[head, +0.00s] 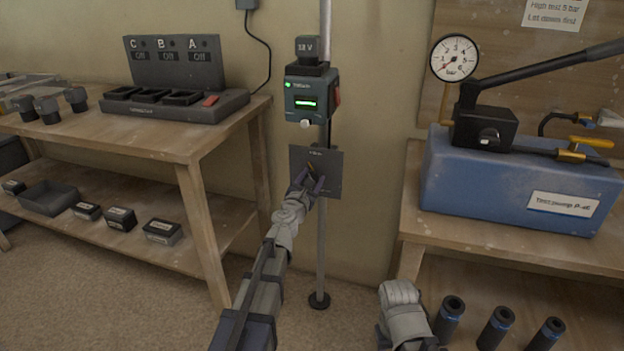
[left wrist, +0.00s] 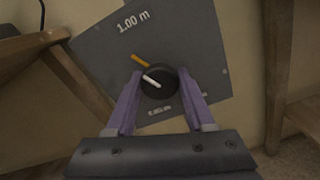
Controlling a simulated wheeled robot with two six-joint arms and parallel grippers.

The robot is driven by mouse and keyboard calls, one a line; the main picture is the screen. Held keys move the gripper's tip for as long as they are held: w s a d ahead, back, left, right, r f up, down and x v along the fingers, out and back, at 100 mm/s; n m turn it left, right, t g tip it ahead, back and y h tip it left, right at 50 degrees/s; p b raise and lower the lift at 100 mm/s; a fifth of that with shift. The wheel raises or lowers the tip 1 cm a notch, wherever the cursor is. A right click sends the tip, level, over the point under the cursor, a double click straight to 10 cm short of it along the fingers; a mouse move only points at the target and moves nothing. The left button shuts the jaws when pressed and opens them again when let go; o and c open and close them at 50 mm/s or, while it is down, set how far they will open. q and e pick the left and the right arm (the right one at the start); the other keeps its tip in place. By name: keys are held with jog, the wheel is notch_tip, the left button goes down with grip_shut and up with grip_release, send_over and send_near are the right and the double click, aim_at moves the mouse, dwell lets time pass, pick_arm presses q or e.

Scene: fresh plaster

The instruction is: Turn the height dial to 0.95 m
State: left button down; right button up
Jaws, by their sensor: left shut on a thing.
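The height dial (left wrist: 158,84) is a round black knob with a white pointer line, on a dark grey plate (left wrist: 200,40). The plate also shows in the head view (head: 330,164), on a thin upright pole. In the left wrist view it appears tilted, with "1.00 m" at its top and a small, unreadable label below the knob. An orange mark (left wrist: 141,60) lies just above the white pointer; the two point nearly the same way. My left gripper (left wrist: 156,90) is shut on the dial, one purple finger on each side.
A teal laser unit (head: 311,97) with a lit green display sits on the pole above the plate. A wooden bench with a charger (head: 175,104) stands left. A bench with a blue test pump (head: 480,185) stands right. Part of my right arm shows low.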

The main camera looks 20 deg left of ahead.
pick_arm(q)
jog(key=n, duration=0.5)
jog(key=shift+n, duration=0.3)
jog(key=n, duration=0.5)
jog(key=shift+d, duration=0.1)
jog(key=n, duration=0.5)
jog(key=shift+s+n, duration=0.1)
jog(key=shift+n, duration=2.5)
jog(key=shift+c, duration=1.3)
grip_release()
